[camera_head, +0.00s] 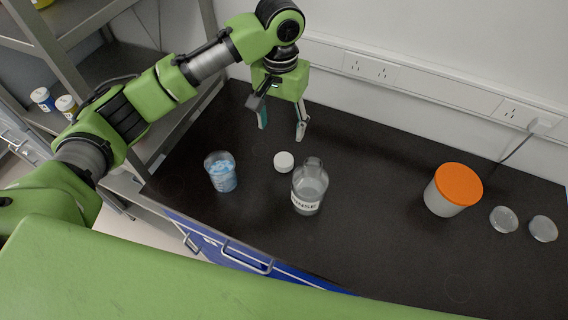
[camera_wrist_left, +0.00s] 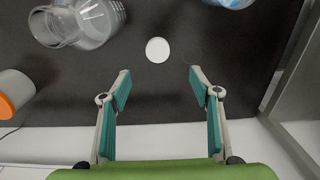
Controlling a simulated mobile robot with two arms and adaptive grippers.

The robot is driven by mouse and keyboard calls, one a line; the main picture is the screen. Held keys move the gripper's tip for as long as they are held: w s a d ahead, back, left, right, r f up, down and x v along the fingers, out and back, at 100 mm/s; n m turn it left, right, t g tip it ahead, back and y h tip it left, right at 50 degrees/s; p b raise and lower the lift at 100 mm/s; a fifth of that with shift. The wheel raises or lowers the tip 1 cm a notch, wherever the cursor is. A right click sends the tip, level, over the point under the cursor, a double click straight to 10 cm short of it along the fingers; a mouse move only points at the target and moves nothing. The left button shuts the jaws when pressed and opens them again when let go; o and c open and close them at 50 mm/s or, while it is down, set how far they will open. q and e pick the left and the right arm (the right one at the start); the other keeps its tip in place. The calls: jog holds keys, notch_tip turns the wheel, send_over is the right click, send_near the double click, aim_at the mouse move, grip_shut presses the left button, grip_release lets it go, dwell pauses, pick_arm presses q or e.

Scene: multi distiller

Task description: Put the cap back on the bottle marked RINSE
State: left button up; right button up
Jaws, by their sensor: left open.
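The clear bottle marked RINSE (camera_head: 309,188) stands upright and uncapped on the black bench. It also shows in the left wrist view (camera_wrist_left: 85,22). A white round cap (camera_head: 284,162) lies on the bench just left of the bottle, apart from it; in the left wrist view the cap (camera_wrist_left: 157,50) is beyond the fingertips, between their lines. My left gripper (camera_head: 282,130) is open and empty, above the bench and behind the cap. Its two fingers also show in the left wrist view (camera_wrist_left: 158,82). My right gripper does not show.
A clear beaker with blue contents (camera_head: 221,172) stands left of the cap. A white tub with an orange lid (camera_head: 454,190) and two small clear lidded dishes (camera_head: 503,220) are at the right. A grey shelf (camera_head: 120,85) stands at the left. The wall with sockets (camera_head: 372,68) runs behind.

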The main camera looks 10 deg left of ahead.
pick_arm(q)
jog(key=shift+s, duration=0.1)
jog(key=p, duration=0.2)
send_over(284, 159)
jog(key=f, duration=0.8)
jog(key=shift+s+a+f, duration=0.15)
jog(key=shift+a+f, duration=0.15)
jog(key=shift+d+f, duration=0.1)
jog(key=shift+f, duration=0.35)
jog(key=f+p, duration=0.1)
jog(key=f, duration=0.3)
jog(key=shift+d+f, duration=0.15)
jog(key=shift+d, duration=0.05)
jog(key=c, duration=0.9)
